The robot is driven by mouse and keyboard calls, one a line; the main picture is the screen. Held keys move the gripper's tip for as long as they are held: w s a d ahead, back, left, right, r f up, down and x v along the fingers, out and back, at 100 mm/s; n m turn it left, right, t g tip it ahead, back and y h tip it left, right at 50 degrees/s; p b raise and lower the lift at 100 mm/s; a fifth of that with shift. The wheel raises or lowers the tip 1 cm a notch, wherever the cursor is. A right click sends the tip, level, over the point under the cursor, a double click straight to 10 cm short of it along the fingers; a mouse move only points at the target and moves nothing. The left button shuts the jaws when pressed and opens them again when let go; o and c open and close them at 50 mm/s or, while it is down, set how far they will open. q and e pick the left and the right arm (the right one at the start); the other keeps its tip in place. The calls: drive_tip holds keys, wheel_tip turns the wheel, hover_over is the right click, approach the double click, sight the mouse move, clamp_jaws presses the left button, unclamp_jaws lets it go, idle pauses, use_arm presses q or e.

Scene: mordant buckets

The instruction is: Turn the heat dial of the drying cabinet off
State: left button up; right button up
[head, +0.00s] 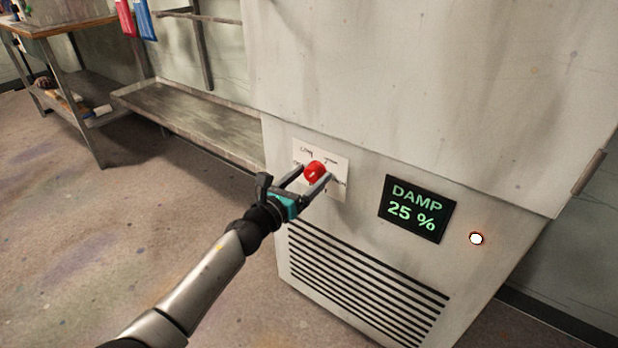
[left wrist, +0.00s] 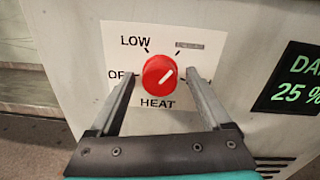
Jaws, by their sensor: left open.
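The red heat dial (head: 314,172) sits on a white label plate (head: 335,165) on the front of the pale drying cabinet (head: 430,80). The label plate (left wrist: 125,28) reads LOW at upper left and HEAT below. OFF at left is partly covered by a finger, the upper right word is unclear, and the right-hand word is mostly hidden. My left gripper (left wrist: 160,78) is open, one finger on each side of the dial; I cannot tell if they touch it. My right gripper is not in view.
A dark display (head: 417,208) reading DAMP 25 % and a lit round lamp (head: 476,238) are right of the dial. Vent slots (head: 360,285) lie below. A low metal shelf (head: 190,122) and a workbench (head: 60,28) stand to the left. The floor at left is clear.

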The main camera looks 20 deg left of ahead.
use_arm(q)
drive_tip(key=shift+c, duration=0.4)
clamp_jaws()
idle(0.4)
